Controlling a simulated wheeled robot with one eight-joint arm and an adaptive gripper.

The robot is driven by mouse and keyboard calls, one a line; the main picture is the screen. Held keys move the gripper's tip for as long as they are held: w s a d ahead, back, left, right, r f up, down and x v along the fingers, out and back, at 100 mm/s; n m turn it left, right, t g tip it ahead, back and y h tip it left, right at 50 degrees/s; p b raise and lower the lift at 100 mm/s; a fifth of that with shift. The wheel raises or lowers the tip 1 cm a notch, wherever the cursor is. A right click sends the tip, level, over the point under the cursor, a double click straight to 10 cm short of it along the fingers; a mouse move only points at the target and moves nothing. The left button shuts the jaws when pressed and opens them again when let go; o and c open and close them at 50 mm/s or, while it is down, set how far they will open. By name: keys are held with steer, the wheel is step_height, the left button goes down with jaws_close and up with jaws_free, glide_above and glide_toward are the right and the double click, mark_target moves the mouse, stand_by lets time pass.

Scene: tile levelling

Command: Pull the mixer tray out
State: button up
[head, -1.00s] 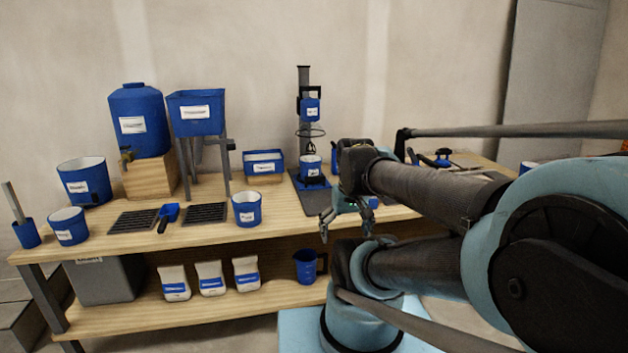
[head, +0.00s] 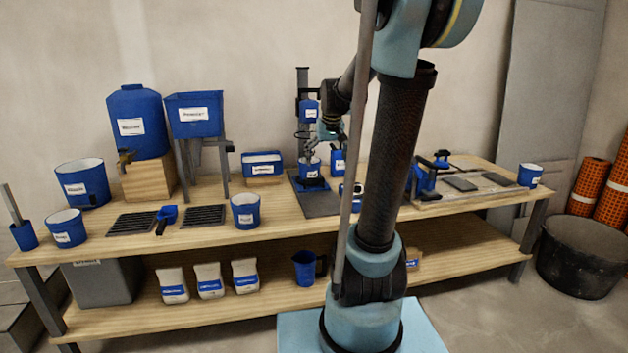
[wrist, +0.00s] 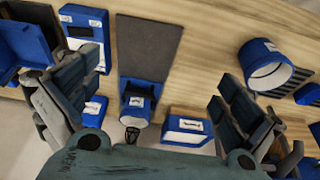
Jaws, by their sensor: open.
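The mixer (head: 309,108) stands towards the back of the bench, its blue head on a dark upright post. A blue, labelled mixing bucket (head: 310,168) stands below the head, at the back of a dark base plate (head: 322,204). The plate also shows in the wrist view (wrist: 147,45). I cannot clearly tell the tray apart from the blue parts under the bucket. My gripper (head: 312,148) is at the mixer, just above the bucket. In the wrist view my gripper (wrist: 153,85) is open, its fingers spread either side of a blue labelled part (wrist: 137,95); nothing is between them in contact.
A blue box (head: 262,164) is left of the mixer, and a blue container (head: 338,160) close on its right. A blue bucket (head: 245,209) stands at the front left. My arm hides part of the bench right of the mixer. The base plate's front is clear.

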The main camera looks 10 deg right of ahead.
steer(key=w, duration=1.2)
glide_toward(314, 179)
steer(key=shift+t, duration=0.4)
steer(key=x, duration=0.9)
steer(key=shift+w, duration=0.15)
